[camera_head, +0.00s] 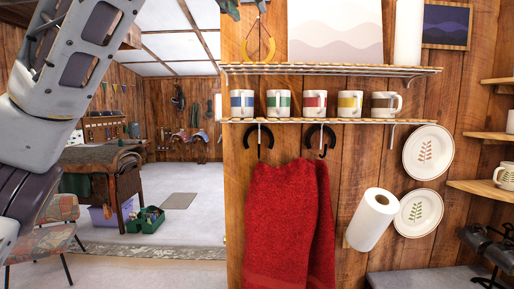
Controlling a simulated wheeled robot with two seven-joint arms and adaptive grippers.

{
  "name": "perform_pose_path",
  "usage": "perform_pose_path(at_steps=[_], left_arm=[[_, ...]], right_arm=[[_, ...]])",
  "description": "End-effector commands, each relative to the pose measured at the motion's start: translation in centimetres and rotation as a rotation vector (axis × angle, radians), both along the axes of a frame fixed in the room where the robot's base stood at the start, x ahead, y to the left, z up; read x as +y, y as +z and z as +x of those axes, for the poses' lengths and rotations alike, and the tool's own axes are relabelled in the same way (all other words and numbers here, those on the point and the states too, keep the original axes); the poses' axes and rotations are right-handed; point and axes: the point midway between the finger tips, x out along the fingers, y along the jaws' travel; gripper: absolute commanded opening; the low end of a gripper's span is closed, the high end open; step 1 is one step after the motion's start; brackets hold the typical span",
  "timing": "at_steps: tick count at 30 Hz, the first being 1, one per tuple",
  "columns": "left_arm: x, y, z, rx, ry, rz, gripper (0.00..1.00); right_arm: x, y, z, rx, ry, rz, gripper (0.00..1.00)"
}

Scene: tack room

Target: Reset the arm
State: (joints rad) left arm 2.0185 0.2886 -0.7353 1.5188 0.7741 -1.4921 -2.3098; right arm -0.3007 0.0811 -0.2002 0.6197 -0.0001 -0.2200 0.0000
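Links of my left arm fill the left edge of the head view, raised and bent. The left gripper is outside the picture. No part of my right arm or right gripper shows. Facing me is a wooden wall with a two-tier wire shelf (330,70). A row of striped mugs (315,103) stands on its lower tier. A red towel (290,225) hangs below the shelf beside dark hooks (320,137).
A paper towel roll (371,219) and two plates (428,152) are mounted on the wall at right. Corner shelves (482,189) are at the right edge. Open floor (180,225) lies at left, with a chair (45,240), a covered table (95,155) and a green crate (146,221).

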Motion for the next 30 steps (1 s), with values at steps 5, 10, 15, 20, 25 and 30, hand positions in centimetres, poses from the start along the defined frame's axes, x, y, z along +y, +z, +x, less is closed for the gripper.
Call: perform_pose_path(at_steps=[5, 10, 15, 20, 25, 30], left_arm=[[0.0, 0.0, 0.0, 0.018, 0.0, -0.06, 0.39], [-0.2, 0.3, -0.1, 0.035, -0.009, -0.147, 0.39], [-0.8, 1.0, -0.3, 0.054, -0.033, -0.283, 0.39], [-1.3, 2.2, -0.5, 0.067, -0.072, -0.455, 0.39], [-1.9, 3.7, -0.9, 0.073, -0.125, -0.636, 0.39], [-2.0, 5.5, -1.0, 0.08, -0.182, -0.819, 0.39]], right_arm=[[0.0, 0.0, 0.1, -0.001, 0.0, 0.0, 0.4], [0.0, 0.0, 0.1, -0.001, 0.0, 0.0, 0.4], [0.0, 0.0, 0.1, -0.001, 0.0, 0.0, 0.4], [0.0, 0.0, 0.1, -0.001, 0.0, 0.0, 0.4], [0.0, 0.0, 0.1, -0.002, -0.001, 0.001, 0.4], [0.0, 0.0, 0.1, -0.002, -0.001, 0.001, 0.4]])
